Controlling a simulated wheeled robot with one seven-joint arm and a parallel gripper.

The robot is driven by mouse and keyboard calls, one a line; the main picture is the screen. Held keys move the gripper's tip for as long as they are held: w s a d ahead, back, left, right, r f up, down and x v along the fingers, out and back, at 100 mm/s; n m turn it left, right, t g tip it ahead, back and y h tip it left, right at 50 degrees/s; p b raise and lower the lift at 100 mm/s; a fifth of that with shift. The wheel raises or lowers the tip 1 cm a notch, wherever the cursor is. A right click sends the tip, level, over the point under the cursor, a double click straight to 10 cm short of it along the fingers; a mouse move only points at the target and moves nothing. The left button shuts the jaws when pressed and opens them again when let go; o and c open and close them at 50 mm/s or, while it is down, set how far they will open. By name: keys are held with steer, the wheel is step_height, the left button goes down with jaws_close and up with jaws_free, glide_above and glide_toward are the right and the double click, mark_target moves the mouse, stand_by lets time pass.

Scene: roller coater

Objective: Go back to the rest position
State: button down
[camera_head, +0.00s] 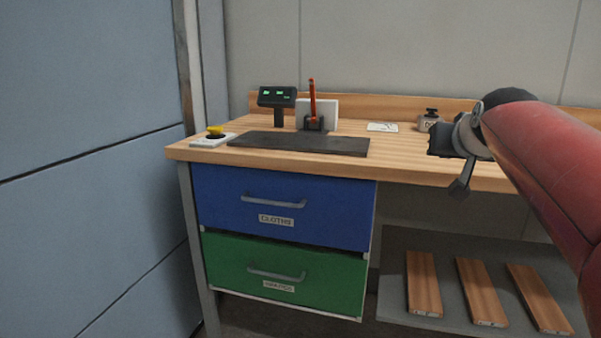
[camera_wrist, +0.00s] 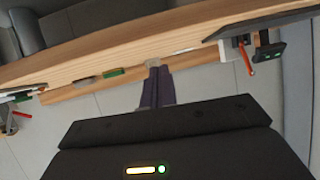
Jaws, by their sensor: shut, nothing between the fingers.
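My gripper (camera_wrist: 153,66) is shut and empty, its two dark fingers together in the middle of the wrist view. In the head view my red arm reaches in from the right, and the gripper (camera_head: 458,190) hangs in front of the right part of the workbench (camera_head: 400,165). It appears clear of the bench, with nothing held. The rest position itself has no visible marker. Part of the bench's right side is hidden behind my arm.
On the bench are a dark mat (camera_head: 298,144), a small display (camera_head: 277,97), a red-handled tool (camera_head: 312,101) in a holder, a yellow button (camera_head: 215,132) and a small metal block (camera_head: 430,122). Below are shut blue (camera_head: 240,190) and green (camera_head: 320,275) drawers and wooden planks (camera_head: 424,283) on a shelf.

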steer(key=s+a+f+n+g+y, duration=0.1)
steer(key=s+a+f+g, duration=0.2)
steer(key=s+f, duration=1)
steer(key=s+a+f+n+g+y, duration=0.1)
steer(key=s+a+f+g, duration=0.2)
steer(key=s+a+f, duration=0.6)
steer(key=s+f, duration=0.4)
steer(key=f, duration=0.1)
steer(key=shift+s+n+g, duration=0.2)
steer(key=shift+n+g, duration=0.1)
steer(key=shift+g, duration=0.1)
steer(key=shift+d, duration=0.15)
